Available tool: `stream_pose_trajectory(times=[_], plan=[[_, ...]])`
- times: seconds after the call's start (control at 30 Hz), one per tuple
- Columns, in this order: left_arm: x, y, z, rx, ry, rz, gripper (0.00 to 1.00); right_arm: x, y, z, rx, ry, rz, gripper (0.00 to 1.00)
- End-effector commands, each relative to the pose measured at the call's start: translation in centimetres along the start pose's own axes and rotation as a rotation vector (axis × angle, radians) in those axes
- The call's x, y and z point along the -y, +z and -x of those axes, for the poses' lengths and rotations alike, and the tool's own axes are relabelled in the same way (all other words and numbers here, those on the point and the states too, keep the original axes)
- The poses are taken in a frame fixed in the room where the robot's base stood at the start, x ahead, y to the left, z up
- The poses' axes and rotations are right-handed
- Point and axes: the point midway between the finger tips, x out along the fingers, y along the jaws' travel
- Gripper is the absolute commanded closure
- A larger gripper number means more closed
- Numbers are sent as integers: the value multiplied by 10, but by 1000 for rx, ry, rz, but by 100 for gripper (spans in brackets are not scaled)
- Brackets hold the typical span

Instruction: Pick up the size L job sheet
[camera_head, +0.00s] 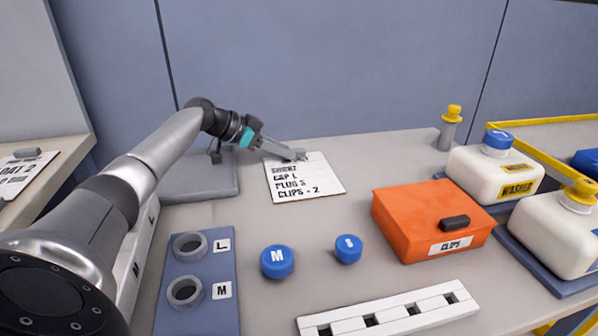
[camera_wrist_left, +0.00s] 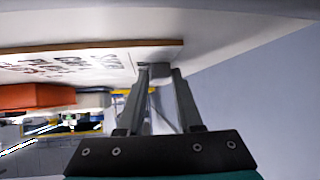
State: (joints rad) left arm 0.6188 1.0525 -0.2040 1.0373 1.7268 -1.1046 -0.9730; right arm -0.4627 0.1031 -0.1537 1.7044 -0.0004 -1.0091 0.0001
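The job sheet (camera_head: 305,178) is a white board with black lettering including "CAP L", "PLUG S" and "CLIPS - 2". It lies flat at the back of the table. A small grey block (camera_wrist_left: 157,71) sits at its far edge. My left gripper (camera_head: 294,154) is low over that edge, at the block. In the left wrist view my left gripper (camera_wrist_left: 162,75) has its two fingers apart, with the block at their tips. Whether both fingers touch it is not clear. The sheet (camera_wrist_left: 100,64) also shows there. My right gripper is not in view.
An orange clips box (camera_head: 430,218), blue caps M (camera_head: 277,261) and S (camera_head: 347,249), a blue plate (camera_head: 208,309) with rings and a white slotted rail (camera_head: 388,315) stand nearer. Washer jugs (camera_head: 492,176) are at right. Another sheet (camera_head: 22,170) lies far left. A wall closes the back.

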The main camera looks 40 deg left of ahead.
Motion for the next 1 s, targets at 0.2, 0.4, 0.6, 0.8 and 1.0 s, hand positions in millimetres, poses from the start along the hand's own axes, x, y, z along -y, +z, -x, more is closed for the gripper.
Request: stream_pose_trajectory(times=[0.2, 0.4, 0.6, 0.8, 1.0], plan=[[0, 0, 0, 1, 0, 0, 97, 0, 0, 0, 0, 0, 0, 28], [0, 0, 0, 1, 0, 0, 100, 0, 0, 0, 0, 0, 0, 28], [0, 0, 0, 0, 0, 0, 100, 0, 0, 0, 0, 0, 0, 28], [0, -2, 1, 0, 0, 0, 100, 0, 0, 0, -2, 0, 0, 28], [0, -12, 8, -3, -1, -1, 100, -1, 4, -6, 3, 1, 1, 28]])
